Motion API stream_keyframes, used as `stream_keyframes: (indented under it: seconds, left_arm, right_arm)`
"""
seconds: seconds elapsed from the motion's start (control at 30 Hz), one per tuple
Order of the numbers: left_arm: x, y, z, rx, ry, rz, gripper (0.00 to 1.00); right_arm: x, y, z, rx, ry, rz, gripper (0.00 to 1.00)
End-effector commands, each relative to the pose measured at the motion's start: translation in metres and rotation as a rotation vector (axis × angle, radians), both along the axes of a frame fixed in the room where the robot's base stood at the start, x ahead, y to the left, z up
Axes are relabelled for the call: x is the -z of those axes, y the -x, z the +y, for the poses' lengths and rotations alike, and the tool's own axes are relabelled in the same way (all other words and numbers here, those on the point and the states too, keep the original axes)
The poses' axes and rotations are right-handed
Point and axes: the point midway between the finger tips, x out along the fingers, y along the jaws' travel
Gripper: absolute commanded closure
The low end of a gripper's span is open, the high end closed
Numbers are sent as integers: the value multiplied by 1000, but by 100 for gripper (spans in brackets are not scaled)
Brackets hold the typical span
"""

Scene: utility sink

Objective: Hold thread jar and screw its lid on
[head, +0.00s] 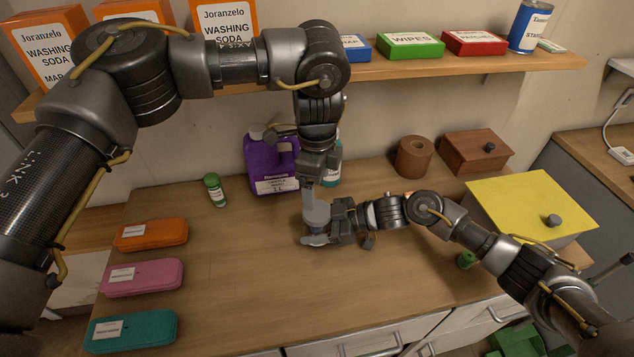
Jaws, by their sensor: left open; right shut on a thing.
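The thread jar (316,224) stands on the wooden worktop near the middle, mostly covered by my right gripper. A grey round lid (316,211) shows at its top; I cannot tell whether it is threaded on. My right gripper (318,239) comes in from the right and is shut on the jar low down, near the worktop. My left gripper (310,192) points straight down from above, open, with its fingertips at or just above the lid. Whether they touch it cannot be told.
A purple jug (268,168) and a teal bottle (335,172) stand close behind the grippers. A small green-capped bottle (216,192) is to the left, above several cases (150,234). A yellow-topped box (525,203) is at the right. The front middle worktop is clear.

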Motion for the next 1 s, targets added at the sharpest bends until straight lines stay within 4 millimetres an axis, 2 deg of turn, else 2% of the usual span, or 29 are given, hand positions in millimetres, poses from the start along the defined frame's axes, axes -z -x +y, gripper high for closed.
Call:
stream_keyframes:
  seconds: [0.2,0.57,0.67,1.0]
  left_arm:
    - [0,2,0,-124,2,11,19]
    - [3,2,0,-125,2,12,19]
    - [12,3,0,-125,2,13,19]
    - [61,3,0,-124,2,13,19]
  right_arm:
    - [0,0,0,0,1,0,100]
    - [0,0,0,0,1,0,100]
    - [0,0,0,0,1,0,100]
    - [0,0,0,0,0,0,100]
